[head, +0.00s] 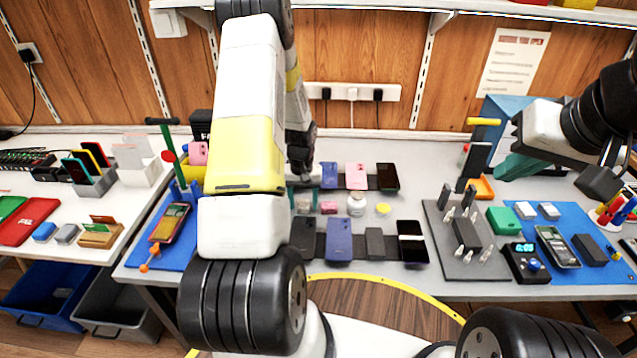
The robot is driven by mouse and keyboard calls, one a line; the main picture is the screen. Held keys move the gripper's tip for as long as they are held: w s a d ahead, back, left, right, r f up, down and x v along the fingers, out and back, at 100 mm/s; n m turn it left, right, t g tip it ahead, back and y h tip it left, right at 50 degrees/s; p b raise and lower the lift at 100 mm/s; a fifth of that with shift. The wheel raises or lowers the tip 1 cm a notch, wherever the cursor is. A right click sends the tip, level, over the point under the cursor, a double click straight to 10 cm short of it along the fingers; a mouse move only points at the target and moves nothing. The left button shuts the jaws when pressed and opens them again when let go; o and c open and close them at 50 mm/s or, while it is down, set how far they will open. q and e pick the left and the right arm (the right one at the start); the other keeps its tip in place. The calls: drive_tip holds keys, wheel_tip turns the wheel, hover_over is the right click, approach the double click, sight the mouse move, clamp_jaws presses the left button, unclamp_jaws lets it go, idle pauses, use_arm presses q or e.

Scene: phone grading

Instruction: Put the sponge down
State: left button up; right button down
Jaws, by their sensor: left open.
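A small pink block (328,207), possibly the sponge, lies on the grey table among small items. I cannot tell for certain that it is the sponge. My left gripper (301,168) points down at the back of the table, just behind and left of the pink block. Its jaws are open, and I see nothing held in them. My white and yellow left arm hides the table to its left. My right gripper (517,125) is raised at the right, near a teal item (528,167). Its fingers are too unclear to tell their state.
A white jar (356,204) and a yellow round item (382,209) stand right of the pink block. Several phones lie behind and in front of them. A dark grey mat (460,265) with tools lies right, beside a blue mat (590,225). Bare table shows between phones and grey mat.

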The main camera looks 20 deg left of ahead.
use_arm(q)
wheel_tip(320, 180, up, 12)
wheel_tip(320, 180, up, 8)
drive_tip(key=r+t, duration=0.1)
hover_over(303, 204)
drive_tip(key=s+d, duration=0.2)
drive_tip(key=d, duration=0.1)
drive_tip(key=s+d+r+m+t, duration=0.1)
drive_tip(key=s+d+r, duration=0.2)
drive_tip(key=s+r, duration=0.2)
drive_tip(key=s+d+r+m+t+h, duration=0.1)
drive_tip(key=s+d+r+t, duration=0.1)
drive_tip(key=s+r, duration=0.4)
drive_tip(key=s+d+r+m+t+h, duration=0.1)
drive_tip(key=s+d+r, duration=0.4)
drive_tip(key=s, duration=0.5)
drive_tip(key=shift+r+m+t, duration=0.3)
drive_tip(key=shift+r+t, duration=0.3)
drive_tip(key=shift+r, duration=0.05)
